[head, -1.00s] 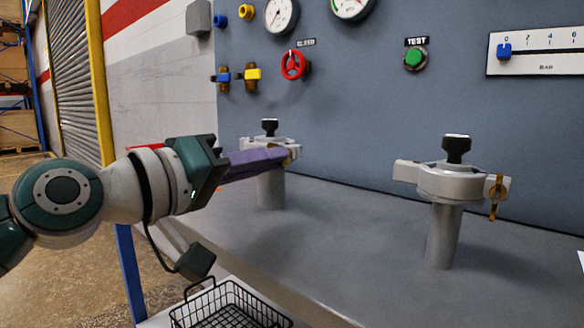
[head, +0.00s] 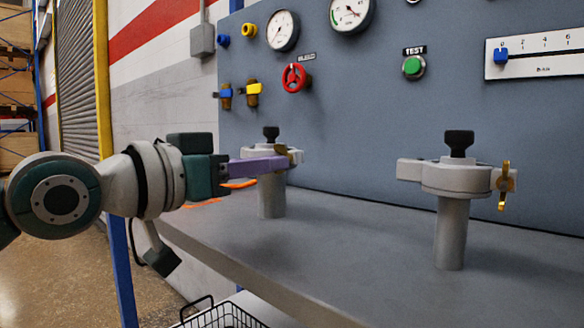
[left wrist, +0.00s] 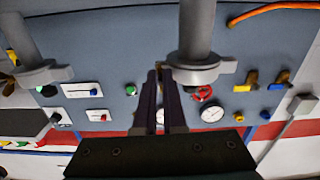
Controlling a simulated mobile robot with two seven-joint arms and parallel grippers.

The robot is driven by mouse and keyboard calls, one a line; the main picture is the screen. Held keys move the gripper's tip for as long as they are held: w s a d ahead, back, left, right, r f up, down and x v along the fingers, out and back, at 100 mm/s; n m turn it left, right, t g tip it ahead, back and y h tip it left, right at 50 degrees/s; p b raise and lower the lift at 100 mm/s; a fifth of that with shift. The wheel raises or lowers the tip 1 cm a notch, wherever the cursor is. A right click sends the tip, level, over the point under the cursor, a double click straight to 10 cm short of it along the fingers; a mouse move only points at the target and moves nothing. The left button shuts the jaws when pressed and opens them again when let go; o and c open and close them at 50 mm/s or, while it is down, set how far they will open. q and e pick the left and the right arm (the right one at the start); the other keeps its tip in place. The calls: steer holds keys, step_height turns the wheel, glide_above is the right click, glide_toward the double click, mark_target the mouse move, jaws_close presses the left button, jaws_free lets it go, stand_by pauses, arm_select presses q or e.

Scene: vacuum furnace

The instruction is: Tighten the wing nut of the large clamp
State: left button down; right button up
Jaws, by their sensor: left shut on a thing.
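Two grey clamps stand on upright tubes, each with a black knob on top. In the left wrist view, the fingers (left wrist: 160,72) are close together beside the clamp (left wrist: 200,72); the nut cannot be made out there. The right clamp (head: 455,177) has its own brass wing nut (head: 505,184), upright and untouched. My right gripper is not in view.
A grey panel (head: 390,120) with gauges, a red valve wheel (head: 294,77) and a green test button (head: 413,66) stands behind. An orange strip (head: 238,184) lies left of the left clamp. A wire basket (head: 222,317) is below the bench edge. The bench between the clamps is clear.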

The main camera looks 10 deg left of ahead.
arm_select(q)
steer(key=shift+m, duration=0.4)
steer(key=c, duration=1)
jaws_free()
